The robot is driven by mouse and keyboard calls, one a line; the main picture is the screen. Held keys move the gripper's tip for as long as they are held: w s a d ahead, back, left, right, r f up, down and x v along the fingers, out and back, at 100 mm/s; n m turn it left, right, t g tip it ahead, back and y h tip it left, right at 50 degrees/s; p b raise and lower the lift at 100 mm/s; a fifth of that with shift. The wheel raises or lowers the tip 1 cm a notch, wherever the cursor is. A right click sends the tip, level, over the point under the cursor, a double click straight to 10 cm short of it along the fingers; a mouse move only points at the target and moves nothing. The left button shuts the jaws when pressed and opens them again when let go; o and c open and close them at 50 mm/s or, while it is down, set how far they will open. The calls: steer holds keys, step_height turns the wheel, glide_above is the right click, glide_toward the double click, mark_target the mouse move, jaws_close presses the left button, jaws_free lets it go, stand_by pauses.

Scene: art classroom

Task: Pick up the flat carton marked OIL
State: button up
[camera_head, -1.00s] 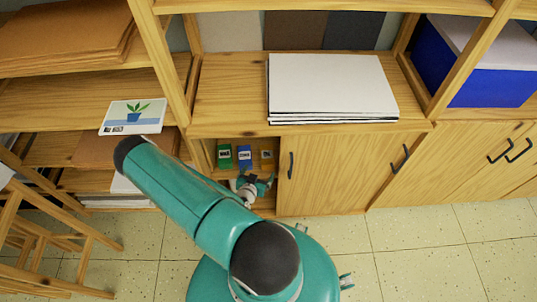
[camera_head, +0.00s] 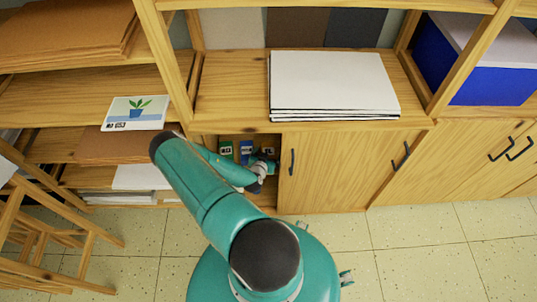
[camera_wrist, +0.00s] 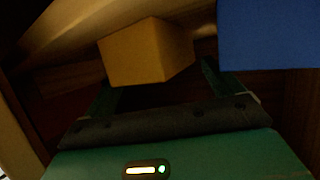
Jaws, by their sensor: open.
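Three small cartons stand in the open left bay of the low cupboard: a green one (camera_head: 226,149), a blue one (camera_head: 246,150) and an ochre-yellow one (camera_head: 269,151). Their labels are too small to read, so I cannot tell which says OIL. My gripper (camera_head: 265,163) is inside the bay, in front of the yellow carton and partly covering it. In the wrist view, the yellow carton (camera_wrist: 148,52) is ahead of my open fingers (camera_wrist: 158,84), roughly between them. The blue carton (camera_wrist: 268,35) is at the upper right. Nothing is visibly held.
The sliding cupboard door (camera_head: 335,172) closes off the bay's right side. A stack of white paper (camera_head: 335,82) lies on the cupboard top above. A wooden easel or stool (camera_head: 60,240) stands at the left. The floor at the right is clear.

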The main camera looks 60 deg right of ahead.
steer(key=shift+a+f, duration=0.2)
steer(key=shift+f, duration=0.1)
steer(key=c, duration=1.3)
